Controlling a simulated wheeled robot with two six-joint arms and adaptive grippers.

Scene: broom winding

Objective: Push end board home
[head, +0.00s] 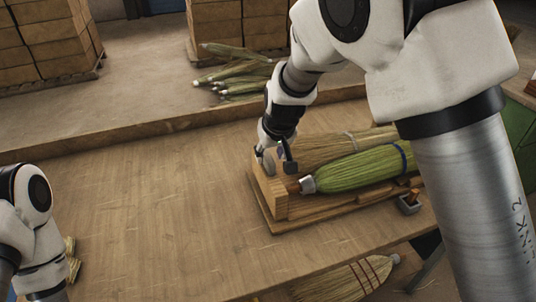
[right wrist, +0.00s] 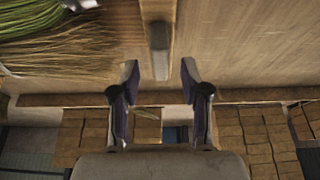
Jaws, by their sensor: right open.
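The end board (head: 268,195) is an upright wooden block at the left end of a low wooden fixture (head: 300,222) on the bench. In the right wrist view, a wooden strip with a grey piece (right wrist: 158,38) on it lies just beyond my fingertips; it appears to be the same board. My right gripper (head: 277,160) is down at the board's far end, and its wrist view (right wrist: 160,82) shows the fingers apart with nothing between them. Whether a finger touches the board cannot be told. Of my left arm only links show, at the lower left.
A green broom (head: 350,170) and a straw-coloured broom (head: 325,150) lie on the fixture, right of the board. A small grey holder (head: 408,204) stands at the fixture's right. The bench (head: 150,200) left of the fixture is clear.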

